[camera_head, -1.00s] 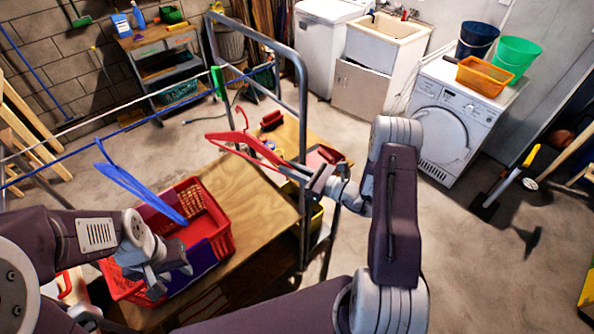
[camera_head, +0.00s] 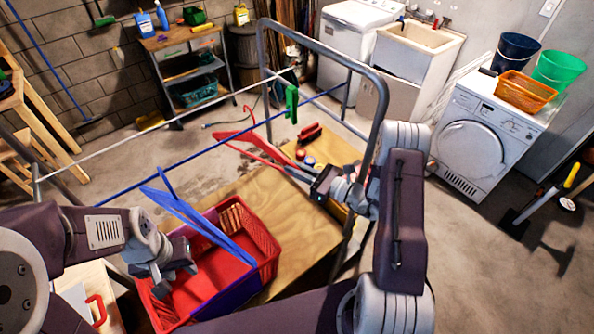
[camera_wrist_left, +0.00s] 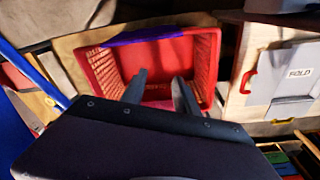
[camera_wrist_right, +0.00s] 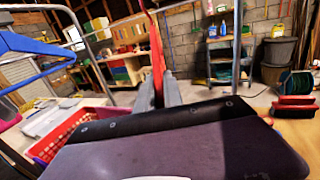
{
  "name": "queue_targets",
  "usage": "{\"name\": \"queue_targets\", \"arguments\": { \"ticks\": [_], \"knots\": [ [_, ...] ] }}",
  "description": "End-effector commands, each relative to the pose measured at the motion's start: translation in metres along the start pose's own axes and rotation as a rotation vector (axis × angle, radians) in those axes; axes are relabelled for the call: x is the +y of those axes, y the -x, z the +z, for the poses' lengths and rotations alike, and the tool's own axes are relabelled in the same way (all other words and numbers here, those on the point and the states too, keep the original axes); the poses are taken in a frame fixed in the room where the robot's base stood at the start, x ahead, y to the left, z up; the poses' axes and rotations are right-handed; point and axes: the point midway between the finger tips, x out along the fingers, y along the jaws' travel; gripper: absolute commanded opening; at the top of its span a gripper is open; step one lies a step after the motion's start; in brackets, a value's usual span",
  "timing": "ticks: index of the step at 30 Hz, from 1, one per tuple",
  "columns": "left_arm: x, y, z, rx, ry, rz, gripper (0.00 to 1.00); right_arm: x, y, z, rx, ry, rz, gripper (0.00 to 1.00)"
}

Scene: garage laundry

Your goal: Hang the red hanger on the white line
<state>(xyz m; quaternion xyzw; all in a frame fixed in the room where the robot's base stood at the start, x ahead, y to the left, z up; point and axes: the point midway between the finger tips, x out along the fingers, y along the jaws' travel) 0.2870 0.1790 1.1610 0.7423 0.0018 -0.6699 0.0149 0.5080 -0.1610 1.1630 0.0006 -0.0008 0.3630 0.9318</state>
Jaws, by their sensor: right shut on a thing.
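The red hanger (camera_head: 262,147) is held up over the wooden table by my right gripper (camera_head: 318,184), which is shut on it. Its hook points up and, in the head view, appears between the white line (camera_head: 130,139) and the blue line (camera_head: 120,181); depth is unclear. In the right wrist view the red hanger (camera_wrist_right: 157,48) rises from between the fingers (camera_wrist_right: 158,93). A blue hanger (camera_head: 205,220) hangs from the blue line. My left gripper (camera_head: 172,268) is open and empty above the red basket; its fingers (camera_wrist_left: 160,90) stand apart.
A green clip (camera_head: 291,103) sits at the lines' far end, by the grey metal frame (camera_head: 378,75). The red basket (camera_head: 268,245) stands on the wooden table (camera_head: 300,240) under the lines. A red brush (camera_head: 309,133) lies at the table's back.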

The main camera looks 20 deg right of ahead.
Motion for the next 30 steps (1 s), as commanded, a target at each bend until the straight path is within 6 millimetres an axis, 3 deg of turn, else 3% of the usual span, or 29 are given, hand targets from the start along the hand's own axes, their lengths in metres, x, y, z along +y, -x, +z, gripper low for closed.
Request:
{"name": "queue_targets", "arguments": {
  "ticks": [30],
  "knots": [
    [-0.001, -0.039, 0.004, 0.0, 0.0, 0.0, 0.36, -0.034, -0.095, -0.003, -0.001, 0.002, 0.002, 0.0]
  ]
}}
